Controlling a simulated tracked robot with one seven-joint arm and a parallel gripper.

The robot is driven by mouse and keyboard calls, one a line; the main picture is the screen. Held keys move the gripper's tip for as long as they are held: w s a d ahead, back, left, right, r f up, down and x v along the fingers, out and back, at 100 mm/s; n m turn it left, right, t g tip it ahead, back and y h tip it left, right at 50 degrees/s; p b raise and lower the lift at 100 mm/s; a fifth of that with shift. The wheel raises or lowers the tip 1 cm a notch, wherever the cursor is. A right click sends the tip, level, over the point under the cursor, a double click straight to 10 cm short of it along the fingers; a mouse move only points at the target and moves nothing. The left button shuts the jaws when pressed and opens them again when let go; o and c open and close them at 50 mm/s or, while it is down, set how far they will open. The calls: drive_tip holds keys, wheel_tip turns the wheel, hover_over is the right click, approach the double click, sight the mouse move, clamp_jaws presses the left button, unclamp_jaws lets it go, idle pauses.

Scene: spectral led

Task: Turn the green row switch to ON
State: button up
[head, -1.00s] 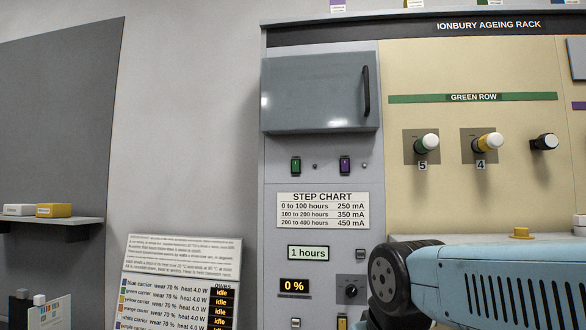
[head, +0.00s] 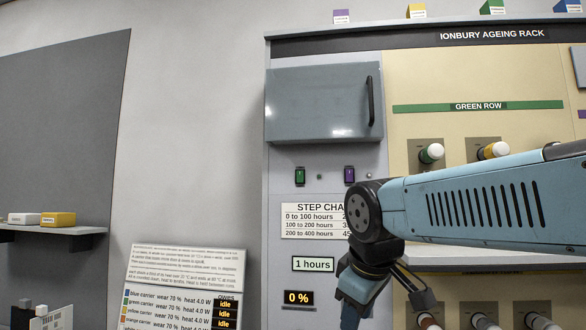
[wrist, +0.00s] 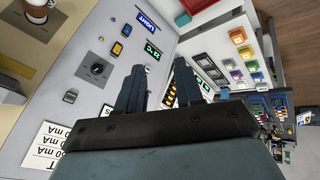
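The green switch (head: 299,176) is a small upright rocker on the grey panel, below the blue-grey door and to the left of a purple switch (head: 350,175). Its ON or OFF position is too small to read. My gripper (wrist: 160,75) is open and empty in the wrist view, its two dark fingers apart. In the head view my arm reaches in from the right and bends downward in front of the step chart, to the right of and below the green switch. The fingertips are not clear there. I cannot make out the green switch in the wrist view.
The blue-grey door (head: 322,104) with its dark handle is shut above the switches. The step chart (head: 312,221) is partly hidden by my arm. Below it are the "1 hours" display (head: 313,264) and the "0 %" display (head: 298,298). Green-row knobs (head: 431,153) stick out at right.

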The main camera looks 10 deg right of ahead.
drive_tip(key=w+a+r+n, duration=0.1)
drive_tip(key=w+r+n, duration=0.2)
drive_tip(key=r, duration=0.3)
drive_tip(key=w+a+r+n+t+h, duration=0.1)
drive_tip(key=w+r+n, duration=0.3)
drive_tip(key=r+n, duration=0.2)
drive_tip(key=w+a+r+n, duration=0.1)
drive_tip(key=w+r+n, duration=0.3)
drive_tip(key=r, duration=0.3)
drive_tip(key=shift+w+t+h, duration=0.1)
drive_tip(key=shift+t+h, duration=0.2)
drive_tip(key=shift+h, duration=0.1)
clamp_jaws()
drive_tip(key=w+a+r+n+t+h, duration=0.1)
drive_tip(key=w+a+r+n, duration=0.2)
drive_tip(key=r+n, duration=0.35)
drive_tip(key=w+a+r+n+t+h, duration=0.1)
drive_tip(key=w+a+r+n, duration=0.1)
drive_tip(key=w+r+n, duration=0.45)
drive_tip(key=m, duration=0.2)
approach(298, 175)
drive_tip(key=x, duration=0.5)
drive_tip(key=shift+s+a+f, duration=0.1)
drive_tip(key=shift+s+f, duration=0.1)
drive_tip(key=shift+f, duration=0.15)
drive_tip(key=shift+w+d+r, duration=0.1)
drive_tip(key=shift+w+d, duration=0.15)
drive_tip(key=shift+w, duration=0.25)
